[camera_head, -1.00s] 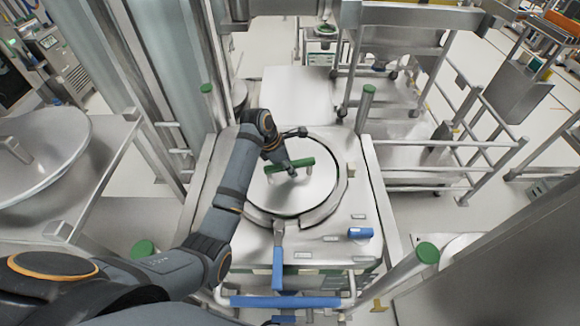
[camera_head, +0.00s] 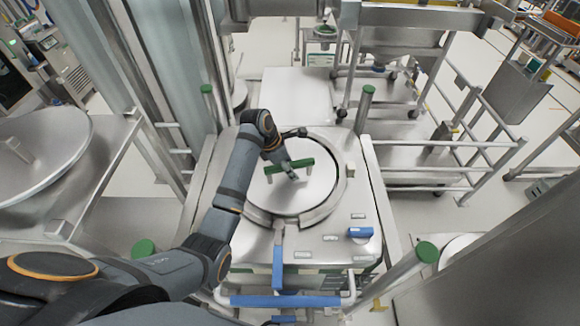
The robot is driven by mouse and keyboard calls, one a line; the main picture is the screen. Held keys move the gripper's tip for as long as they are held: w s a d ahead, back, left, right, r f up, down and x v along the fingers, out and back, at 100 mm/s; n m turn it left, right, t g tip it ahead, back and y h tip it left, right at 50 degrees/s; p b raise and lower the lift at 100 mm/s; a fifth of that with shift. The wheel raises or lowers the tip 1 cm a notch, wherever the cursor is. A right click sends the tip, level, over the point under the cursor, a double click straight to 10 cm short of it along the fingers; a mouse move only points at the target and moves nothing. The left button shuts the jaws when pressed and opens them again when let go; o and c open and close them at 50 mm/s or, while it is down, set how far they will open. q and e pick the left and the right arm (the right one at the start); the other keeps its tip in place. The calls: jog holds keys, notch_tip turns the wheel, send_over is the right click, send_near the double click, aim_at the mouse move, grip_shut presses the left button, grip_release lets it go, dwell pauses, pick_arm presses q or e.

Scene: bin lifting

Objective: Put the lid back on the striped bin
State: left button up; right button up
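A round steel lid (camera_head: 290,196) with a green handle (camera_head: 288,167) lies over the round opening in the top of a steel bin unit (camera_head: 318,245). The lid looks roughly flat within the raised ring (camera_head: 343,190). My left arm reaches in from the left, and its gripper (camera_head: 290,174) is at the green handle, seeming to touch it. The fingers are small and partly hidden, so their grip is unclear. My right gripper is not in view.
Green-capped posts (camera_head: 366,93) stand at the unit's corners. A blue clamp handle (camera_head: 278,268) and a blue front bar (camera_head: 285,301) are at its near side. Another large round lid (camera_head: 40,150) is on the left stand. Steel rails (camera_head: 450,150) stand to the right.

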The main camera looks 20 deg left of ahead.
pick_arm(q)
jog(key=shift+s+f, duration=0.1)
jog(key=shift+f, duration=0.15)
jog(key=v, duration=1.2)
jog(key=shift+d+r, duration=0.1)
jog(key=shift+r, duration=0.15)
